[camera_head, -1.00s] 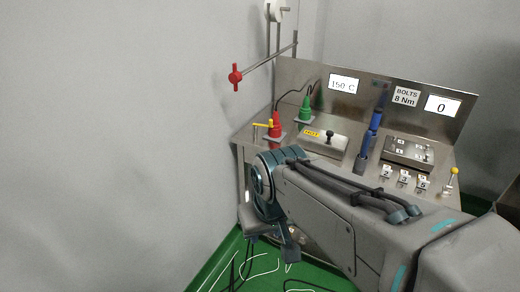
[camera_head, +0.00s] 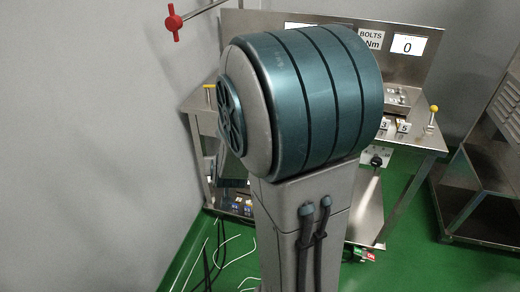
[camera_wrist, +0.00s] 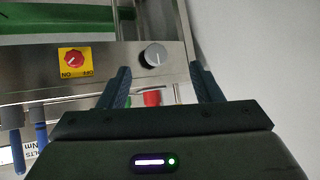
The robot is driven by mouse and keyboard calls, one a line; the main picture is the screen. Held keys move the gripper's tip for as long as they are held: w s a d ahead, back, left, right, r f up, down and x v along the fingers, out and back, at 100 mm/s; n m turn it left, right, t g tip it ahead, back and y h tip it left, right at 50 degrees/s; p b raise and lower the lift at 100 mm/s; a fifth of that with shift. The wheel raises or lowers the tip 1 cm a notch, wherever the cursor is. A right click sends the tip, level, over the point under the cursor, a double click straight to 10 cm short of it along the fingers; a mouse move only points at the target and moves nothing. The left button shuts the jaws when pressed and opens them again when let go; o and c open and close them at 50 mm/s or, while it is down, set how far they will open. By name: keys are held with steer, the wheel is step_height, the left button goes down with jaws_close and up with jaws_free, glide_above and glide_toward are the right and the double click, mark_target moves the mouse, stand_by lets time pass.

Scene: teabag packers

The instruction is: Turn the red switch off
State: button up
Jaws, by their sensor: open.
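The red switch (camera_wrist: 75,59) is a round knob on a yellow plate, at the left of the wrist view, mounted on a metal panel. Its plate carries lettering that reads partly as NO. My gripper (camera_wrist: 160,69) is open and empty. Its two fingers lie to the right of the switch in that view, apart from it. A silver knob (camera_wrist: 154,55) shows between the fingertips. In the head view my arm covers much of the bench, and I can make out neither the switch nor my gripper there.
A red object (camera_wrist: 151,98) shows between my fingers, with blue tools (camera_wrist: 39,130) at the left. Cables lie on the green floor. A metal rack (camera_head: 485,185) stands at right.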

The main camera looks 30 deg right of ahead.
steer(key=s+d+f+m+t+h+b, duration=0.1)
steer(key=d+f+m+t+h+b, duration=0.1)
steer(key=d+f+h+b, duration=0.95)
steer(key=w+d+y, duration=0.1)
steer(key=w+d, duration=0.7)
steer(key=d, duration=0.4)
steer(key=shift+w+d+r, duration=0.15)
steer(key=shift+w+d, duration=0.1)
steer(key=shift+d, duration=0.15)
steer(key=c, duration=1)
